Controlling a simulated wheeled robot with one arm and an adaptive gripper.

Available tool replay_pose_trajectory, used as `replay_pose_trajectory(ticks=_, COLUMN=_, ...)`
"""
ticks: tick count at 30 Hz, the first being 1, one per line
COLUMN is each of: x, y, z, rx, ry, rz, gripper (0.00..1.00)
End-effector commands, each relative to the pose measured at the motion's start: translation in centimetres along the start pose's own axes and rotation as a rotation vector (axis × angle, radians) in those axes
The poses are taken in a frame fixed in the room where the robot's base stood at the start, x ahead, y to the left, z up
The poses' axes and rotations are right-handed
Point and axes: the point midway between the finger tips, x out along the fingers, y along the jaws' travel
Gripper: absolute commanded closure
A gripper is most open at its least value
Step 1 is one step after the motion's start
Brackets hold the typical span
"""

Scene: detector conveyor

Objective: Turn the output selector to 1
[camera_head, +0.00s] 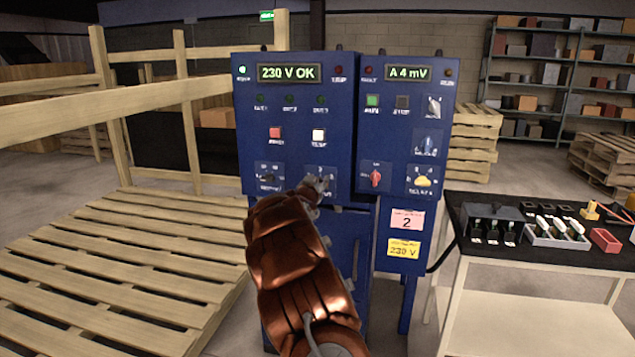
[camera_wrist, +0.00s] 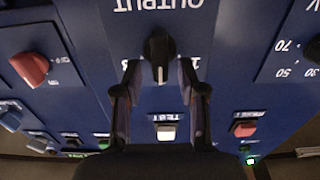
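The output selector (camera_wrist: 159,48) is a black knob under the upside-down word OUTPUT in the wrist view. Its white pointer mark points toward the picture's bottom, the side of the white TEST button (camera_wrist: 166,132). My gripper (camera_wrist: 160,68) is open, with one dark fingertip on each side of the knob and blue panel showing in the gaps. The position numbers are partly hidden by the fingers, so I cannot read which one the mark meets. In the head view my gripper (camera_head: 317,184) is at the lower right of the left blue cabinet (camera_head: 297,110) and covers most of the selector.
A red switch (camera_wrist: 30,68) is on the neighbouring panel; it also shows in the head view (camera_head: 375,177). A yellow knob (camera_head: 422,181) is further right. A black-topped table (camera_head: 540,255) with tools stands at right. A wooden pallet (camera_head: 120,270) lies at left.

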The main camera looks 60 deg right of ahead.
Motion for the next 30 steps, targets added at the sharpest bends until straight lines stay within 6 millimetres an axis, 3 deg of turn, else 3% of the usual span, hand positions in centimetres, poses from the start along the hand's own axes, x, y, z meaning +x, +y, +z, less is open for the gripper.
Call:
replay_pose_trajectory(ticks=2, x=-0.01, y=-0.02, z=0.00, rx=0.000, ry=0.000, rz=0.000, gripper=0.68)
replay_pose_trajectory(ticks=11, x=-0.01, y=-0.01, z=0.00, rx=0.000, ry=0.000, rz=0.000, gripper=0.99)
replay_pose_trajectory(ticks=30, x=-0.03, y=-0.28, z=-0.20, rx=-0.079, ry=-0.006, rz=-0.002, gripper=1.00)
